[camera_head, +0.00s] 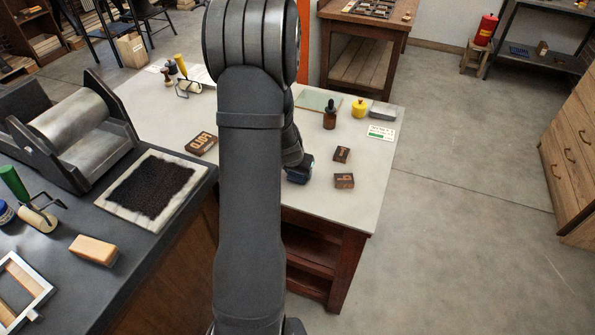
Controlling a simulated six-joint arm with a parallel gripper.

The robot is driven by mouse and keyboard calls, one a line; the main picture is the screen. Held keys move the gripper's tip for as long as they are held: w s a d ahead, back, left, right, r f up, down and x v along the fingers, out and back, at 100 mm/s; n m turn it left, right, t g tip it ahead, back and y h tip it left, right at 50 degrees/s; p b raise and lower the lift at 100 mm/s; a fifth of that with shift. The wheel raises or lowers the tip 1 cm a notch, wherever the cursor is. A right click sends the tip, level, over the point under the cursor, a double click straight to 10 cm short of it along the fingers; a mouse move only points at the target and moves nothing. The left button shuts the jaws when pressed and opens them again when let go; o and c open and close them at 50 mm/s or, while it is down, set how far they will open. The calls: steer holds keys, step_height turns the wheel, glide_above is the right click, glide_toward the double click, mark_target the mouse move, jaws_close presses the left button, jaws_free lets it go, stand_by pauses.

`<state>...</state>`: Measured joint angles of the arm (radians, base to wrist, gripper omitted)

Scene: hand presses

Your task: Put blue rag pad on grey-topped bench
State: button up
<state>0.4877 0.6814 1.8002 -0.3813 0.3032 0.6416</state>
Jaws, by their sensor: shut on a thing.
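My arm runs up the middle of the view and bends over the pale-topped bench (330,215). My gripper (297,167) is low over that bench's near part, mostly hidden behind my forearm. It is shut on the blue rag pad (300,177), a small dark blue piece showing just right of the forearm. I cannot tell whether the pad touches the bench top. The grey-topped bench (135,240), with a dark grey top, stands at the left, nearer to me.
The grey-topped bench holds a roller press (65,125), a black inked slab (150,190), a wooden block (92,250) and a frame (20,290). On the pale bench are two small dark blocks (343,180), a dropper bottle (330,115) and a yellow pot (359,108).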

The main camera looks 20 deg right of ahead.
steer(key=shift+f, duration=0.25)
steer(key=o, duration=1)
steer(key=shift+r, duration=0.1)
steer(key=v, duration=1.2)
steer(key=x, duration=1.2)
steer(key=shift+r, duration=0.9)
